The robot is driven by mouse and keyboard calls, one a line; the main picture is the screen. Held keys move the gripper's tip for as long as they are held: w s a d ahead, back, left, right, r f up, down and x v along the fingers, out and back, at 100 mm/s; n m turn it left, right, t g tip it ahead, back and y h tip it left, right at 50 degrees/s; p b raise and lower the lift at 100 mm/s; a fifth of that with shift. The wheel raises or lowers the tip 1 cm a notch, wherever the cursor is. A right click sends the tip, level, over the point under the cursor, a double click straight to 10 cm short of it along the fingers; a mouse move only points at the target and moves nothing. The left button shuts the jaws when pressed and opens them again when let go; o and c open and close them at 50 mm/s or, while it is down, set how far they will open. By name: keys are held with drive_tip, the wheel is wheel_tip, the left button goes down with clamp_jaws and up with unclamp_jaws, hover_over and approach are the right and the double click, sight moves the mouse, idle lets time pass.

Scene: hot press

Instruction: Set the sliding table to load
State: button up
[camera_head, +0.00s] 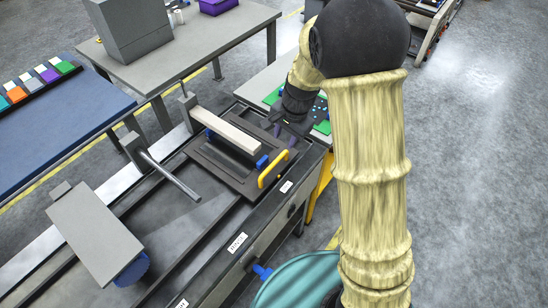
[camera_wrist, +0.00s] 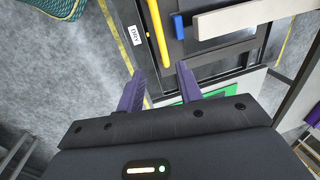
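The sliding table (camera_head: 213,163) is a dark framed plate at the right end of the long rail bed in the head view. In the head view my gripper is partly hidden by my arm, near the table's right end.
A grey block on a post (camera_head: 93,232) and a metal lever (camera_head: 170,176) stand over the bed. A green board (camera_head: 322,127) lies beyond the right end.

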sight(275, 162)
drive_tip(key=a+f, duration=0.1)
drive_tip(key=f, duration=0.3)
drive_tip(key=w+f+p, duration=0.1)
drive_tip(key=f, duration=0.3)
drive_tip(key=a+f, duration=0.1)
drive_tip(key=f, duration=0.3)
drive_tip(key=shift+w+a+f+p, duration=0.15)
drive_tip(key=shift+a+f+p, duration=0.05)
drive_tip(key=shift+a+p, duration=0.15)
drive_tip(key=shift+c, duration=0.3)
